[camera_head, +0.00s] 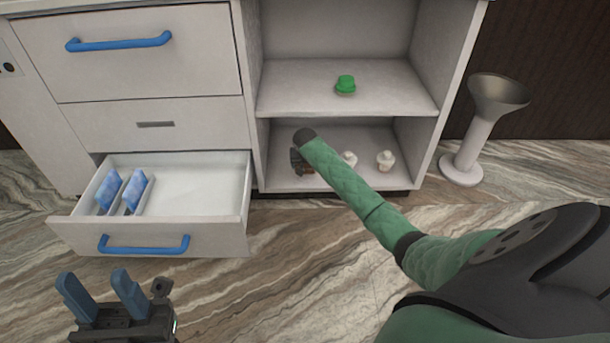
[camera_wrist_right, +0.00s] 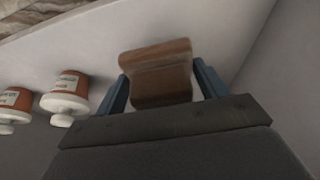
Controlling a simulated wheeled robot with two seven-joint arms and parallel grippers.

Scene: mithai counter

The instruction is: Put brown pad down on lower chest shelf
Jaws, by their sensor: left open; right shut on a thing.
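The brown pad (camera_wrist_right: 158,78) sits between the two blue fingers of my right gripper (camera_wrist_right: 163,72) in the right wrist view. That gripper is shut on it. In the head view my right arm reaches into the lower chest shelf (camera_head: 282,180), at its left part; the arm and gripper mostly hide the pad there. Whether the pad touches the shelf surface cannot be told. My left gripper (camera_head: 98,279) is open and empty at the lower left, over the floor in front of the open drawer.
Two white-capped jars (camera_head: 349,158) (camera_head: 385,160) stand on the lower shelf, right of my right gripper. A green object (camera_head: 345,85) sits on the upper shelf. The open drawer (camera_head: 205,190) holds blue packs (camera_head: 109,190). A funnel-topped stand (camera_head: 478,135) stands right of the chest.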

